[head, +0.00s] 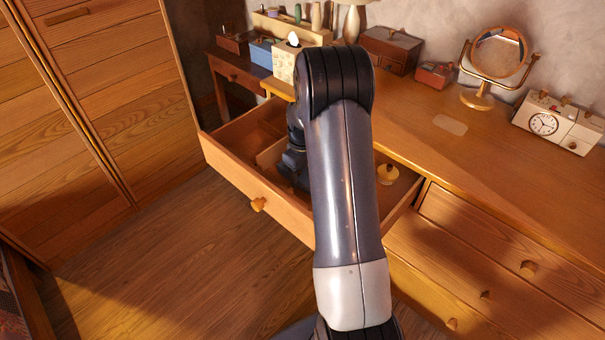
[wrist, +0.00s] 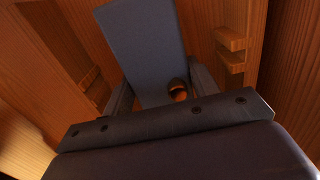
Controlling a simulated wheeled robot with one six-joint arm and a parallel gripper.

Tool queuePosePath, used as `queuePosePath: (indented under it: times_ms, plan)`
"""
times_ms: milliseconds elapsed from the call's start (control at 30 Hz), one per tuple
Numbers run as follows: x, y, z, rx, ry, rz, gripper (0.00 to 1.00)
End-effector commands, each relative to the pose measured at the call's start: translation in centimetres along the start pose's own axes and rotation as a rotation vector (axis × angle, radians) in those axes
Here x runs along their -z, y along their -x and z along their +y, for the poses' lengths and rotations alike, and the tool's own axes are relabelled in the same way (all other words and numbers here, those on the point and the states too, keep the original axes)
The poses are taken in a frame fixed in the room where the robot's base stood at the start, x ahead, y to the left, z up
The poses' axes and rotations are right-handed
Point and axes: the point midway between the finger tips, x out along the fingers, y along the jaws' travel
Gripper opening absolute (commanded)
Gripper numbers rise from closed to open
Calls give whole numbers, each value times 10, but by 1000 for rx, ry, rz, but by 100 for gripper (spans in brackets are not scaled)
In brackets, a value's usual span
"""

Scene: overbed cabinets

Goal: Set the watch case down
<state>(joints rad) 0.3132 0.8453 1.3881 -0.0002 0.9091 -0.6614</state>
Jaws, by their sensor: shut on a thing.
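The open wooden drawer (head: 232,180) sticks out of the dresser in the head view. My gripper (wrist: 163,88) reaches down into it behind my arm; in the head view only its dark wrist part shows. In the wrist view the gripper is shut on a flat blue-grey slab, seemingly the watch case (wrist: 142,45), which extends beyond the fingers between wooden walls. A small round opening with an orange-brown glint shows beside the right finger. Whether the case touches the drawer floor I cannot tell. The case cannot be made out in the head view.
Wooden ledges (wrist: 231,50) stand on the wall beside my gripper. The dresser top holds a mirror (head: 497,58), a clock (head: 544,123) and a tissue box (head: 285,65). A tall wardrobe (head: 95,90) stands left.

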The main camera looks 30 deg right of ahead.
Motion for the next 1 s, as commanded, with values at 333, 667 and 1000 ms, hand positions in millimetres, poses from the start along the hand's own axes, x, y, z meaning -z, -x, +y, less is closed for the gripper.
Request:
queuePosePath:
  times_ms: [333, 667, 1000]
  plan:
    - [0, -4, 0, -1, 0, 2, 23]
    - [0, -4, 0, -1, 0, 1, 78]
    - [1, 7, 0, -2, 0, 3, 78]
